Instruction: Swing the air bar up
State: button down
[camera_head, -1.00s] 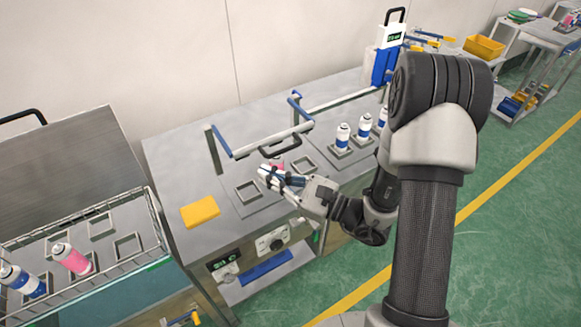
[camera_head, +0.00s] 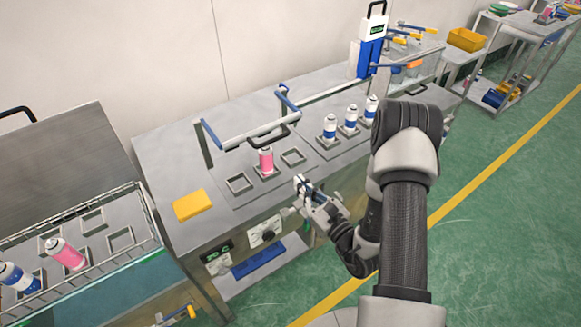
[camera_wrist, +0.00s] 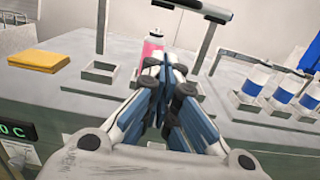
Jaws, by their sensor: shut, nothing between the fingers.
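The air bar (camera_head: 246,134) is a grey bar between blue-trimmed arms, with a black loop handle (camera_head: 268,137) on its front. It hangs level above the bench, over a row of square holders. A pink can (camera_head: 266,161) stands upright in the middle holder, just below the handle; the can shows partly behind my fingers in the wrist view (camera_wrist: 153,47). My gripper (camera_head: 302,184) is shut and empty at the bench's front edge, in front of the pink can and apart from the bar and handle. In the wrist view the bar (camera_wrist: 180,6) crosses the top, partly cut off.
Several blue-and-white cans (camera_head: 351,118) stand in holders to the right. A yellow cloth (camera_head: 192,204) lies at the bench's left. A wire-railed tray (camera_head: 125,266) with a pink can and a blue can is at lower left. A blue-and-white device (camera_head: 371,48) stands behind.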

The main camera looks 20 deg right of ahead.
jog(key=w+a+r+b, duration=0.1)
jog(key=w+a+r, duration=0.2)
jog(key=w, duration=0.6)
jog(key=shift+w+a+r, duration=0.15)
jog(key=shift+w+r, duration=0.2)
jog(key=shift+r, duration=0.3)
